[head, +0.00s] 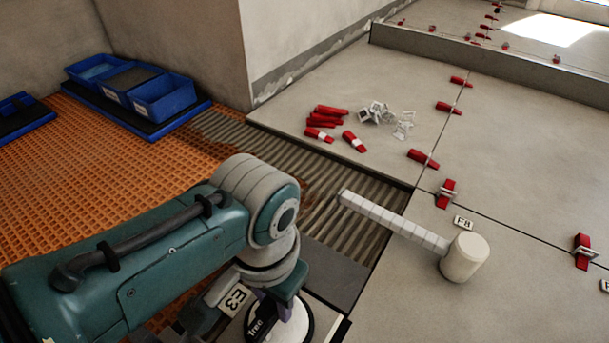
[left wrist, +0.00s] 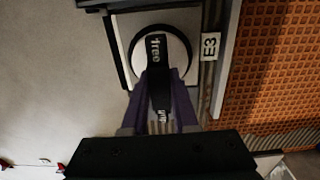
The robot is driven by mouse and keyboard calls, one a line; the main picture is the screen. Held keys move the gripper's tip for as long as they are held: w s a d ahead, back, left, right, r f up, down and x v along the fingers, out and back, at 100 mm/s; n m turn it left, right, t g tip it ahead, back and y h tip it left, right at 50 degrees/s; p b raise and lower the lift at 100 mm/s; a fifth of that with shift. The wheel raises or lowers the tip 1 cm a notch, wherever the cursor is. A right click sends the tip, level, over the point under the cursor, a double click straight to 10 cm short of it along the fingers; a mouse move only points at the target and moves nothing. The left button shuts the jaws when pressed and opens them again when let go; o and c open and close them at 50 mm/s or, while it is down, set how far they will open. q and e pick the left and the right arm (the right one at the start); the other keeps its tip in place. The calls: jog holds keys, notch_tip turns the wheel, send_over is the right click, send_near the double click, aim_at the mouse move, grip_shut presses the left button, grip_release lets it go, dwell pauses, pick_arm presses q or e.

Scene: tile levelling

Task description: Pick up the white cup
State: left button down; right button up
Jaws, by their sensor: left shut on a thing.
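The white cup (head: 292,328) is a round white suction cup with a black handle lettered "free", at the bottom edge of the head view. In the left wrist view the cup (left wrist: 141,52) shows as a pale disc with a black ring. My left gripper (left wrist: 164,88) has its purple fingers on both sides of the black handle and is shut on it. In the head view my left gripper (head: 276,300) is partly hidden by its own wrist. Whether the cup rests on a surface or is lifted cannot be told. My right gripper is not in view.
A white mallet (head: 465,257) lies on the grey tiles to the right. Red wedges (head: 327,118) and white clips (head: 378,112) lie farther back. Blue bins (head: 165,95) stand by the wall on the orange mat (head: 150,165). Ridged adhesive (head: 335,225) lies beside the tiles.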

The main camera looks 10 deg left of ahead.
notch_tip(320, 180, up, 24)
jog(key=p, duration=2.2)
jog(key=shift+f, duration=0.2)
